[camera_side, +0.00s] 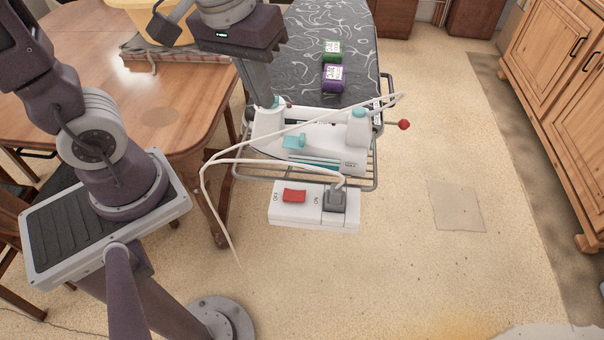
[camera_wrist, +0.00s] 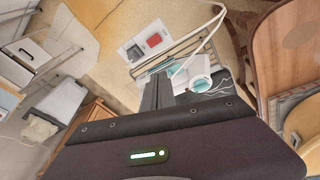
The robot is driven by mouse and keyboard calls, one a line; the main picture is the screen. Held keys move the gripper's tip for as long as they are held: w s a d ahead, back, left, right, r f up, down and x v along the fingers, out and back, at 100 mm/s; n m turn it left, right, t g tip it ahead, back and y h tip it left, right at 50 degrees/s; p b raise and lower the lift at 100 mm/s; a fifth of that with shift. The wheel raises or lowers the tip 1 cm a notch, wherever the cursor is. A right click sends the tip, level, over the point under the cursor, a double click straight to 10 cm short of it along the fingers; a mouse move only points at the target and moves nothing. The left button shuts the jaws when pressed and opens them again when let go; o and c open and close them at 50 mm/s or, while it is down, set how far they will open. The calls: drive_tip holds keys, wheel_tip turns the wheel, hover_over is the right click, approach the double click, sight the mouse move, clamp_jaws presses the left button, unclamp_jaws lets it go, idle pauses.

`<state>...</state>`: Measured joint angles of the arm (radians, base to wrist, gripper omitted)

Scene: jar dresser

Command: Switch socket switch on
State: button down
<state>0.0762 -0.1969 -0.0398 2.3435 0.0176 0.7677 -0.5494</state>
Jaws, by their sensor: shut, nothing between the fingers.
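The socket (camera_side: 314,206) is a white block on the near end of the ironing board's wire frame, with a red rocker switch (camera_side: 294,196) on its left half between the OFF and ON marks. A grey plug (camera_side: 335,200) sits in its right half. In the wrist view the socket (camera_wrist: 146,43) and red switch (camera_wrist: 154,41) show near the top, beyond the fingertips. My gripper (camera_wrist: 157,88) is shut and empty, apart from the switch. In the side view my gripper (camera_side: 264,95) points down above the left end of the iron; its fingertips are hard to make out there.
A white and teal iron (camera_side: 325,138) lies on the wire rest, its white cord looping around the socket. A green box (camera_side: 332,50) and a purple box (camera_side: 333,78) stand on the ironing board (camera_side: 320,20). A wooden table (camera_side: 95,75) is at left; floor at right is clear.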

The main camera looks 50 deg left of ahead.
sight(300, 194)
drive_tip(key=w+d+f+n+g, duration=0.2)
drive_tip(key=w+d+f+n, duration=0.1)
drive_tip(key=f, duration=0.6)
drive_tip(key=shift+w+d+n+g, duration=0.15)
drive_tip(key=shift+w+n+g, duration=0.15)
drive_tip(key=shift+w+n, duration=0.4)
wheel_tip(300, 194, down, 14)
drive_tip(key=shift+f, duration=0.1)
